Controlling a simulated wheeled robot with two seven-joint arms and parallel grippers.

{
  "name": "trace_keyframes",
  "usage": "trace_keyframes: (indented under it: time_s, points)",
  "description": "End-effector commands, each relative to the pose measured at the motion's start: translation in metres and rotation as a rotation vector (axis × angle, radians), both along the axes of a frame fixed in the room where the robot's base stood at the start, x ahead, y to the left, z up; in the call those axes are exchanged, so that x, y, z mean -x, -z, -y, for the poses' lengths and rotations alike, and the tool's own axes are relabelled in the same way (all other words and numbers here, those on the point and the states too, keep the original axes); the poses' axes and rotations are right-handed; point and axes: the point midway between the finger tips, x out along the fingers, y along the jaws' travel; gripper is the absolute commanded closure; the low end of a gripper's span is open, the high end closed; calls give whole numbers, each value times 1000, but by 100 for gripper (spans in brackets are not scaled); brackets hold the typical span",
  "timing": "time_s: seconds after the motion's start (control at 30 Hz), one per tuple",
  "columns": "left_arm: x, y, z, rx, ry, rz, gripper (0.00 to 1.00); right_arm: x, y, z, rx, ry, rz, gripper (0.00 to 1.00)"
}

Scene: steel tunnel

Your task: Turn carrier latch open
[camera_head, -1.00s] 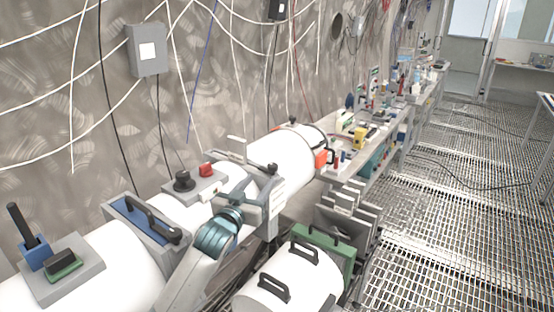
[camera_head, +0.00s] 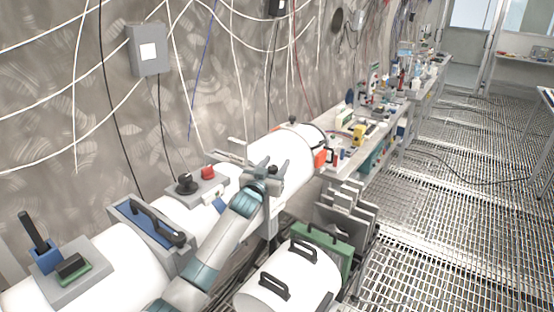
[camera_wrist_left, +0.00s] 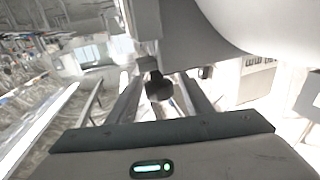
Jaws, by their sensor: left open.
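The carrier latch shows as a small dark knob (camera_head: 273,170) on the grey carrier bracket (camera_head: 274,196) at the side of the white pipe (camera_head: 290,150). In the left wrist view the dark knob (camera_wrist_left: 157,88) sits between the two fingers, near their tips. My left gripper (camera_head: 268,165) is open, with its fingers spread on both sides of the knob. It also shows in the left wrist view (camera_wrist_left: 161,92). I cannot tell whether a finger touches the knob. The gripper partly hides the bracket. My right gripper is not in view.
A grey box with a black knob and a red button (camera_head: 207,172) sits left of the bracket. A white cylinder with black handles (camera_head: 290,278) lies below, beside a green plate (camera_head: 330,247). A cluttered bench (camera_head: 345,152) stands behind. The grated floor at right is mostly open.

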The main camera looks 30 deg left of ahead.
Motion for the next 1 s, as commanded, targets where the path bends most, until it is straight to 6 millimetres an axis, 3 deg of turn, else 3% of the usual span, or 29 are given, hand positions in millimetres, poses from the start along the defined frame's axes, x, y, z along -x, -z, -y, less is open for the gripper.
trace_keyframes:
  time_s: [0.2,0.57,0.73,1.0]
  points:
    - [-13,-1,-2,0,0,0,54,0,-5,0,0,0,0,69]
    - [-16,0,-3,-1,1,0,54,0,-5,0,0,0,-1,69]
    - [-15,0,-3,-1,1,0,92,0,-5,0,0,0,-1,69]
    - [-15,1,-3,1,-5,0,95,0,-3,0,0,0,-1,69]
